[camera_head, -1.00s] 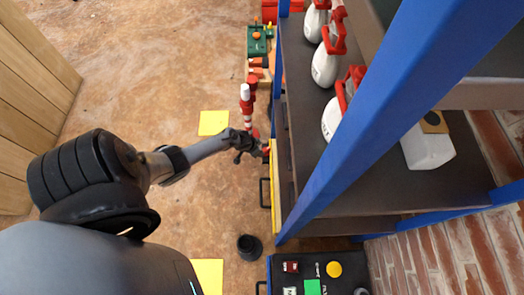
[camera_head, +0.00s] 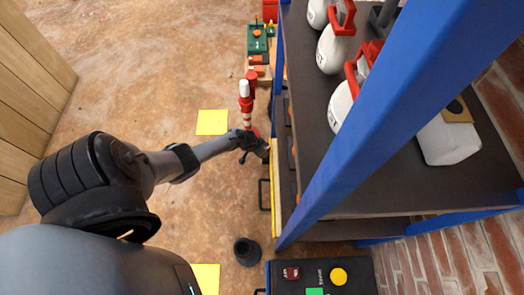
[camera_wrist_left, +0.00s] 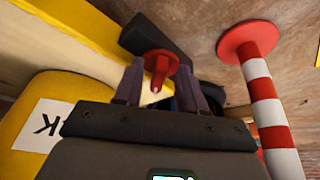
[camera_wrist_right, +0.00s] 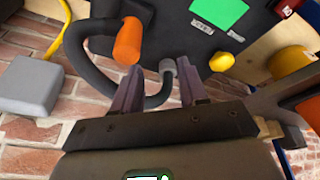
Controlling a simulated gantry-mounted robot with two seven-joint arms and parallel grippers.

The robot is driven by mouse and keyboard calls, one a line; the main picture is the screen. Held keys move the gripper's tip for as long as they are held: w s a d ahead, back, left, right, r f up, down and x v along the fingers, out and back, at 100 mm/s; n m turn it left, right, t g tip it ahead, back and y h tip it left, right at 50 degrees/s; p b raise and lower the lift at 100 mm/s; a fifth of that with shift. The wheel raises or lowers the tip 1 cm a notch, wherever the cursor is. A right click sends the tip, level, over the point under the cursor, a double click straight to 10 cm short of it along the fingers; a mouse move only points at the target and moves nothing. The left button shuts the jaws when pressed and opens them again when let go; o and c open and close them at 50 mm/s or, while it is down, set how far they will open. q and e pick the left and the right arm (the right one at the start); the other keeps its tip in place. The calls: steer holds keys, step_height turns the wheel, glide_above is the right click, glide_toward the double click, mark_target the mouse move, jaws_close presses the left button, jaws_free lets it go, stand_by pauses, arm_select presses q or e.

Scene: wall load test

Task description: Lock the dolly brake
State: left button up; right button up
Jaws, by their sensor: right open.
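My left gripper (camera_head: 256,146) is low beside the blue-framed shelf, at the yellow edge (camera_head: 275,185), which I take to be the dolly. In the left wrist view, the left gripper (camera_wrist_left: 160,88) has its fingers apart. A red flanged knob or lever end (camera_wrist_left: 156,66) shows between and just beyond the fingertips; I cannot tell if they touch it. The yellow body (camera_wrist_left: 35,90) carries a white label (camera_wrist_left: 42,125) ending in "K". A black bar (camera_wrist_left: 150,32) lies behind the red part. My right gripper (camera_wrist_right: 158,88) is open and empty, facing a dark control panel (camera_wrist_right: 180,40).
A red-and-white striped post (camera_wrist_left: 265,95) stands close right of the left gripper. White bottles with red tops (camera_head: 333,47) stand on the shelf (camera_head: 400,180). Yellow squares (camera_head: 212,122) and a black cup-like object (camera_head: 247,251) are on the floor. An orange knob (camera_wrist_right: 128,42) is near the right gripper.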

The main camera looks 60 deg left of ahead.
arm_select(q)
jaws_close()
steer(key=shift+d+r+n+y+p, duration=0.1)
steer(key=shift+d+n+y+p, duration=0.25)
steer(key=shift+n+p, duration=0.45)
steer(key=shift+d+n+y+p, duration=0.1)
steer(key=shift+n+y+p, duration=0.2)
steer(key=shift+n, duration=0.6)
steer(key=shift+w+d+n+g+y, duration=0.2)
steer(key=shift+n+g+y, duration=0.2)
steer(key=shift+n, duration=0.6)
steer(key=shift+w+n+g+y, duration=0.1)
steer(key=shift+n+g+y, duration=0.2)
steer(key=shift+n, duration=0.8)
